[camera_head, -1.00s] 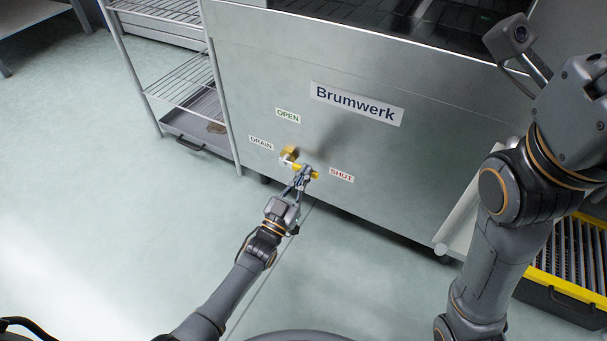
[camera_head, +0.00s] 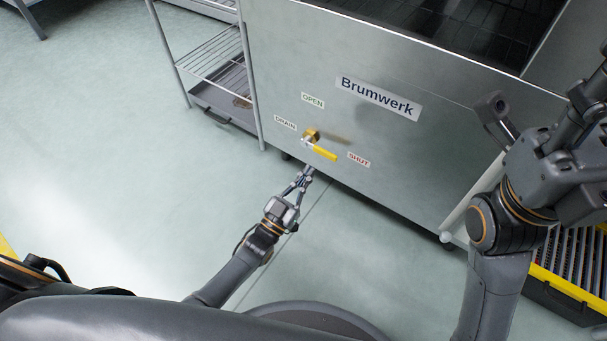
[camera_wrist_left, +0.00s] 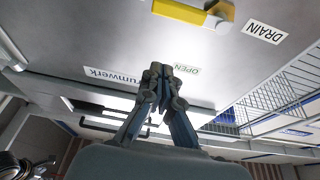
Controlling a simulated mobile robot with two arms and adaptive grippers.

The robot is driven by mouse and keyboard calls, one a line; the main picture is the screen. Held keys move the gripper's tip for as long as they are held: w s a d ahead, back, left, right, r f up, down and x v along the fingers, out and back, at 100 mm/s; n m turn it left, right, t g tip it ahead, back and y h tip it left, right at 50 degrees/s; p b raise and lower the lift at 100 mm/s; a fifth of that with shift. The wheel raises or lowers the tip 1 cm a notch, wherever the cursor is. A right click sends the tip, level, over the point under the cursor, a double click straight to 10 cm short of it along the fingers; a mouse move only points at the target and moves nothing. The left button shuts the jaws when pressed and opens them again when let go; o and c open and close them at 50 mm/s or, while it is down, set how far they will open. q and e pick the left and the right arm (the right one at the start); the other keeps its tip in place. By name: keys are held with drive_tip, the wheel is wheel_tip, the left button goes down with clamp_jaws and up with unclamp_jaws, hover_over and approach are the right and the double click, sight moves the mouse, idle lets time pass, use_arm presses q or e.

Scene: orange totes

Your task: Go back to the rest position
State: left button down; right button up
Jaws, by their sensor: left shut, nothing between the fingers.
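My left gripper (camera_head: 307,172) is shut and empty, just below and in front of the steel machine in the head view. In the left wrist view its closed fingertips (camera_wrist_left: 160,70) meet with nothing between them. The yellow-handled drain valve (camera_head: 320,150) sits on the machine's front, its handle pointing right and slightly down towards the SHUT label (camera_head: 359,160). The valve also shows at the top of the left wrist view (camera_wrist_left: 180,11), apart from the fingers. My right arm stands at the right of the head view; its fingertips cannot be made out.
The Brumwerk machine (camera_head: 400,140) fills the upper middle. A wire rack (camera_head: 215,62) stands at its left. A black and yellow crate (camera_head: 568,290) with grey slats lies at the lower right. The floor at left is clear.

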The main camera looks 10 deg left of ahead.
use_arm(q)
drive_tip(key=shift+s+a+f, duration=0.2)
drive_tip(key=shift+s+f, duration=0.05)
drive_tip(key=shift+s, duration=0.3)
